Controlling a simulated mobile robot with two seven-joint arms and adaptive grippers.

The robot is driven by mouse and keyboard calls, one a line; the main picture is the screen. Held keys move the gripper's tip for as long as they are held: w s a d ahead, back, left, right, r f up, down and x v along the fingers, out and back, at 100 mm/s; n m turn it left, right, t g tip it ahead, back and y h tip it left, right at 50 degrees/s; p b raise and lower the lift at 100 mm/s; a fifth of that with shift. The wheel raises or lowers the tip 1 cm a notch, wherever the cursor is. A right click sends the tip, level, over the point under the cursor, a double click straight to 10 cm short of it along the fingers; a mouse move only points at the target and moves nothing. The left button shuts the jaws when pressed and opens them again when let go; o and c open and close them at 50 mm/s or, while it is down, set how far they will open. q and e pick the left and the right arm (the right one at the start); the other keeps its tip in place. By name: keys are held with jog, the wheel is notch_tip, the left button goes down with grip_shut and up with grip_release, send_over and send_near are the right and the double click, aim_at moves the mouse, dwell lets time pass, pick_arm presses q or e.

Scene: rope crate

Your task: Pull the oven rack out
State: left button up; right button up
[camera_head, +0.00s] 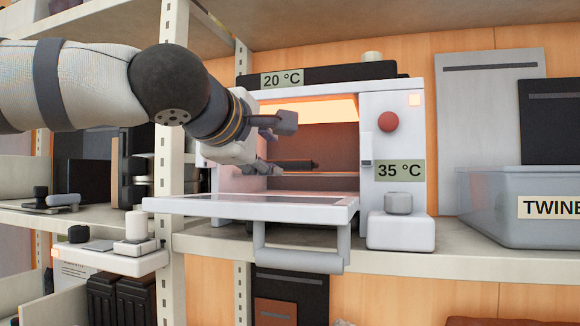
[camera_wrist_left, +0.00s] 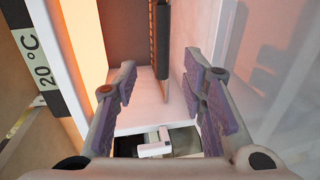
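The white oven (camera_head: 392,115) stands on a shelf with its door (camera_head: 250,205) folded down flat and its handle (camera_head: 300,262) hanging at the front. The oven rack (camera_head: 297,163) shows as a thin dark bar inside the lit cavity. In the left wrist view the rack (camera_wrist_left: 160,35) is a dark, narrow strip seen nearly edge-on. My left gripper (camera_head: 280,145) is at the cavity's mouth, above the door. In the left wrist view its fingers (camera_wrist_left: 160,75) are spread, with the rack's near edge between them. Contact is not visible. My right gripper is not in view.
A white block with a grey knob (camera_head: 400,232) stands right of the door. A grey bin labelled TWINE (camera_head: 480,200) is further right. A shelf post (camera_head: 170,130) stands left of the oven, behind my left arm.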

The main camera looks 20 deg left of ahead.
aim_at(283, 164)
pick_arm(q)
jog(key=w, duration=0.3)
jog(key=w+f, duration=0.1)
jog(key=w, duration=0.2)
jog(key=w+f, duration=0.1)
jog(key=w, duration=0.2)
jog(key=shift+w+d, duration=0.15)
jog(key=shift+w, duration=0.05)
jog(key=shift+c, duration=0.6)
grip_shut()
